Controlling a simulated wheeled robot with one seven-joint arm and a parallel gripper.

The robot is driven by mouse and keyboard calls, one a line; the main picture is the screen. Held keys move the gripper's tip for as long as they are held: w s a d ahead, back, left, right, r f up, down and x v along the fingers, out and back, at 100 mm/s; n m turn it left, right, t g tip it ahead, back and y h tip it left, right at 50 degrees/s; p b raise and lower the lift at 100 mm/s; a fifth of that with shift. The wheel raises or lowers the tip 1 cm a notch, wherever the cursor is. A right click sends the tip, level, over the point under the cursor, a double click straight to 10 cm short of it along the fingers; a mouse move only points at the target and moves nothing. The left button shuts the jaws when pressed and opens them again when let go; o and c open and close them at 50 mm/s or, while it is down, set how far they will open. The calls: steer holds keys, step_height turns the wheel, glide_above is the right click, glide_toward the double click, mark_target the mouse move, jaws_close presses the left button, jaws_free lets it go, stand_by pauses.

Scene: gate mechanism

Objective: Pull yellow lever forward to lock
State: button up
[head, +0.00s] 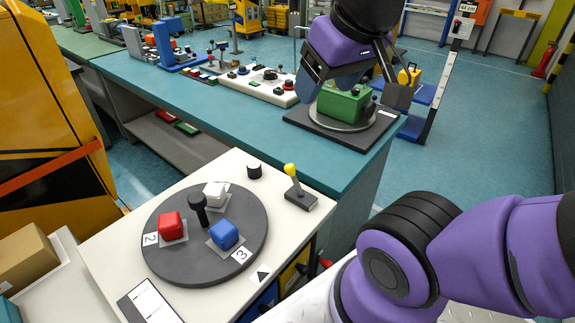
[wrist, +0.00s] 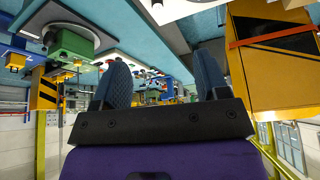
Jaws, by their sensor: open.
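The yellow lever (head: 291,170) has a yellow knob on a thin stem, on a small dark base (head: 301,198) at the right of the white tabletop. Its stem leans a little to the left in the head view. My gripper (head: 354,92) is open and empty. It is up and to the right of the lever, well apart from it, over the green block (head: 342,104) on the teal bench. In the wrist view my gripper (wrist: 160,78) shows its two fingers spread, with nothing between them. I cannot make out the yellow lever in the wrist view.
A dark turntable (head: 181,262) with red, white and blue blocks and an upright black handle stands left of the lever. A black knob (head: 254,171) is nearby. The teal bench (head: 215,100) carries a control panel. A yellow cabinet (head: 45,120) stands at the left.

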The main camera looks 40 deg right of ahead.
steer(key=shift+w+f, duration=0.1)
steer(key=shift+w, duration=0.25)
steer(key=shift+c, duration=0.3)
steer(key=m+g+h, duration=0.4)
steer(key=m+g, duration=0.1)
steer(key=g, duration=0.2)
glide_above(288, 165)
steer(key=w+a, duration=0.1)
steer(key=a, duration=0.2)
step_height(288, 165, down, 23)
steer(key=x, duration=1)
steer(key=shift+a+f, duration=0.15)
steer(key=shift+f, duration=0.05)
steer(key=shift+c, duration=0.4)
steer(key=shift+w, duration=0.1)
jaws_close()
